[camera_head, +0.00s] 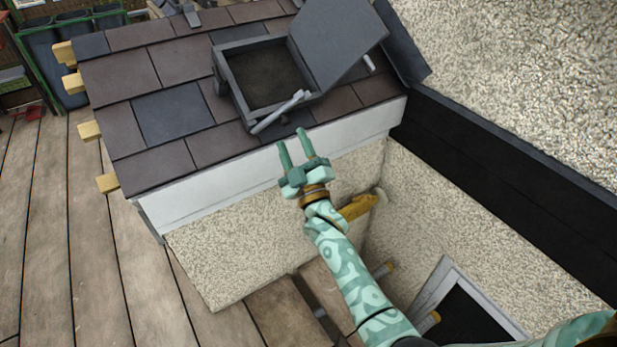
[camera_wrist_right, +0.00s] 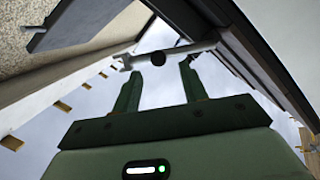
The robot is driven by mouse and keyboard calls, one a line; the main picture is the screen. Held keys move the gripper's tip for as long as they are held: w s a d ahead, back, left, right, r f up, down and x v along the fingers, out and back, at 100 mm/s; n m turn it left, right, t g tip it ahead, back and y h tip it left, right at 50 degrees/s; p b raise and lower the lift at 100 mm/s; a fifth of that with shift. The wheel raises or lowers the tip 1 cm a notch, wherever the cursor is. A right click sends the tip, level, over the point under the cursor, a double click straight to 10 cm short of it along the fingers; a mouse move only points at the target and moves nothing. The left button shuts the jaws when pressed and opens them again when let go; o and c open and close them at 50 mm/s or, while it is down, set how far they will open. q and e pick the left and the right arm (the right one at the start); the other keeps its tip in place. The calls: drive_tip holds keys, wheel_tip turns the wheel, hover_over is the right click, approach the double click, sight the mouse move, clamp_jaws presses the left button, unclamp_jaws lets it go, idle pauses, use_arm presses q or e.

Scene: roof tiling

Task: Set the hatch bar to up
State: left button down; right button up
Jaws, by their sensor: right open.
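The roof hatch (camera_head: 223,80) is a dark square frame set in the tiled roof, and its grey lid (camera_head: 340,38) stands open at the right. The light grey hatch bar (camera_head: 280,112) lies slanted along the frame's front edge, its right end higher in the picture. My right gripper (camera_head: 291,137) is open and empty just below the bar, its fingers pointing at it. In the right wrist view the bar (camera_wrist_right: 180,51) crosses just beyond the open fingertips (camera_wrist_right: 158,70), with a dark round end facing me. No contact is visible. My left gripper is out of view.
Brown and slate tiles (camera_head: 170,112) surround the hatch, above a white fascia (camera_head: 215,195). A rough wall (camera_head: 520,50) and dark ledge (camera_head: 480,170) bound the right side. A yellow-handled tool (camera_head: 357,208) shows behind my arm. Plank decking (camera_head: 60,230) is open at left.

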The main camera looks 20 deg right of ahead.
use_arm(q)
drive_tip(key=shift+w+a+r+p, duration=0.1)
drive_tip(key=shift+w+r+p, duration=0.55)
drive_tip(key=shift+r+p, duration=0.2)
use_arm(e)
drive_tip(key=v, duration=1.1)
drive_tip(key=shift+s+f, duration=0.2)
drive_tip(key=shift+s, duration=0.15)
